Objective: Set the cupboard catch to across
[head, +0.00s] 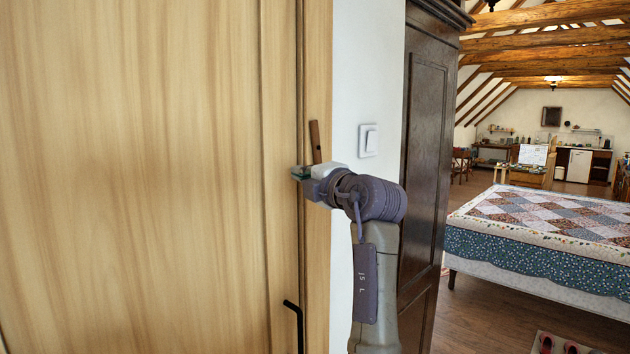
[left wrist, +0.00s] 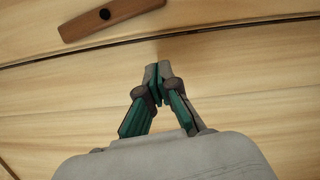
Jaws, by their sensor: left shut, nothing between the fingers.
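The cupboard catch (head: 315,141) is a small brown wooden bar on the pale wooden frame strip, just right of the door seam. It stands nearly upright, slightly tilted along the seam, not across it. In the left wrist view the catch (left wrist: 112,16) lies at upper left with a dark round pivot, wholly on one side of the seam. My left gripper (head: 299,173) is shut and empty, just below the catch at the seam. In the left wrist view its fingertips (left wrist: 157,76) are together, apart from the catch. My right gripper is out of view.
The cupboard door (head: 150,180) fills the left and looks closed. A black handle (head: 297,318) sits low near its edge. Right of the frame are a white light switch (head: 369,140) and a dark armoire (head: 424,150). A quilted bed (head: 545,225) stands farther right.

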